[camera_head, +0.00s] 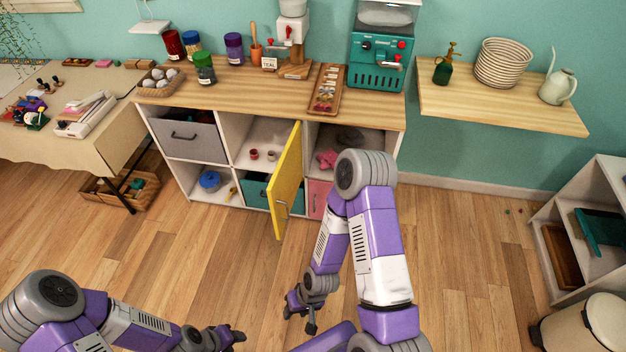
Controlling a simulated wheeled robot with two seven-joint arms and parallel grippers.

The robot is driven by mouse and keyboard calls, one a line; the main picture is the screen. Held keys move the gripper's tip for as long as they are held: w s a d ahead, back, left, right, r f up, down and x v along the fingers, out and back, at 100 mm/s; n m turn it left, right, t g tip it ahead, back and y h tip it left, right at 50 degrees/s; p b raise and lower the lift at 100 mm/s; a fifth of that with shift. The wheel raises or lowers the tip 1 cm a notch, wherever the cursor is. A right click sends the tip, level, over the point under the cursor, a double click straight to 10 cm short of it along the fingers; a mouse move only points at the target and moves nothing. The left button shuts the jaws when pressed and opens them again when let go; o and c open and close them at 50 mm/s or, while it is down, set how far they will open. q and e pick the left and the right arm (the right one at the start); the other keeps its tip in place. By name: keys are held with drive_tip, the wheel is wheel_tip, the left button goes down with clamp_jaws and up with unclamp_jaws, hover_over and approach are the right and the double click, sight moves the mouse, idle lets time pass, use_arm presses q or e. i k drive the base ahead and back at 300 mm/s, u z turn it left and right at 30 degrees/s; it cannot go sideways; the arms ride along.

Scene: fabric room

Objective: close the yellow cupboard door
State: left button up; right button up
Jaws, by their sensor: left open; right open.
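The yellow cupboard door (288,181) stands open, swung outward from the white cupboard (226,130) under the wooden worktop. My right gripper (299,311) is open and empty, low over the floor in front of the cupboard, apart from the door. My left gripper (238,337) is open at the bottom of the view, left of the right one and away from the door.
A grey drawer (188,136) and a teal drawer (257,192) fill other compartments. A cloth-covered table (105,140) with a basket (128,192) beneath stands left. A white shelf (595,215) and a bin (575,328) stand right. The wood floor before the cupboard is clear.

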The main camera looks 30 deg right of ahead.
sight(283, 188)
drive_tip(key=z, duration=0.75)
drive_tip(key=i, duration=1)
drive_tip(key=u, duration=0.75)
drive_tip(key=k, duration=1.05)
drive_tip(key=z, duration=1)
drive_tip(key=i, duration=0.5)
drive_tip(key=z, duration=0.1)
